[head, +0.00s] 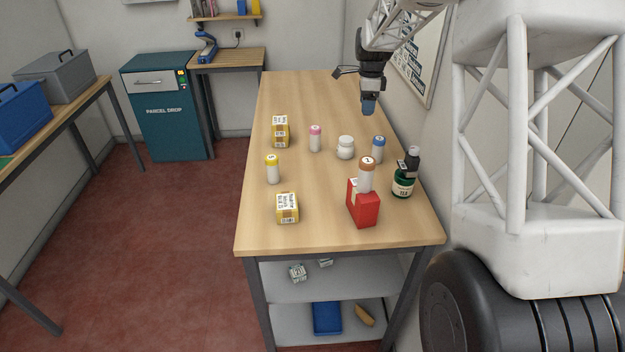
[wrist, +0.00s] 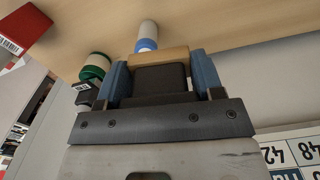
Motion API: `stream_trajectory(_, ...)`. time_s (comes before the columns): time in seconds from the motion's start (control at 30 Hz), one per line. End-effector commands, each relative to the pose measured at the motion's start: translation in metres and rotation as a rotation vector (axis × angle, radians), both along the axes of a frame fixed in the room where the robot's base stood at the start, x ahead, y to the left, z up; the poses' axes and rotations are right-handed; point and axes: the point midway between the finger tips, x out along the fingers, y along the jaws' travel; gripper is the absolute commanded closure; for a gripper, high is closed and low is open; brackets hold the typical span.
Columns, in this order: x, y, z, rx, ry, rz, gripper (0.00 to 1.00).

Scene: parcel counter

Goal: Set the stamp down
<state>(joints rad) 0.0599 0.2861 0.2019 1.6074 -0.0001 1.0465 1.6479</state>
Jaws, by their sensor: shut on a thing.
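My gripper (head: 369,108) hangs above the right side of the wooden table, beyond the group of containers. In the wrist view its blue fingers (wrist: 160,75) are shut on a tan, wood-coloured block, which I take to be the stamp (wrist: 160,58). A black block sits behind the tan part; I cannot tell whether it belongs to the stamp. In the head view the fingers hide the stamp. The stamp appears held clear of the tabletop (head: 310,95).
Near the gripper stand a blue-capped canister (head: 378,149), a white jar (head: 345,147), a green jar (head: 403,184) and a dark bottle (head: 413,160). The table's far half is clear.

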Motion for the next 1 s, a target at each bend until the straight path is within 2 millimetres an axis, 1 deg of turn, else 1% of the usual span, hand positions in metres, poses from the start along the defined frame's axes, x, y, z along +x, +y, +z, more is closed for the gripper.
stream_trajectory(0.03,-0.011,0.010,0.002,0.000,0.000,0.008,0.62)
stream_trajectory(0.1,-0.025,0.022,0.003,0.000,-0.001,0.016,0.62)
stream_trajectory(0.4,-0.088,0.067,0.005,0.000,-0.001,0.049,0.62)
stream_trajectory(0.7,-0.155,0.105,0.002,0.000,-0.001,0.082,0.62)
stream_trajectory(0.9,-0.201,0.125,-0.002,0.000,0.000,0.104,0.62)
stream_trajectory(1.0,-0.220,0.132,-0.004,0.000,-0.001,0.112,0.62)
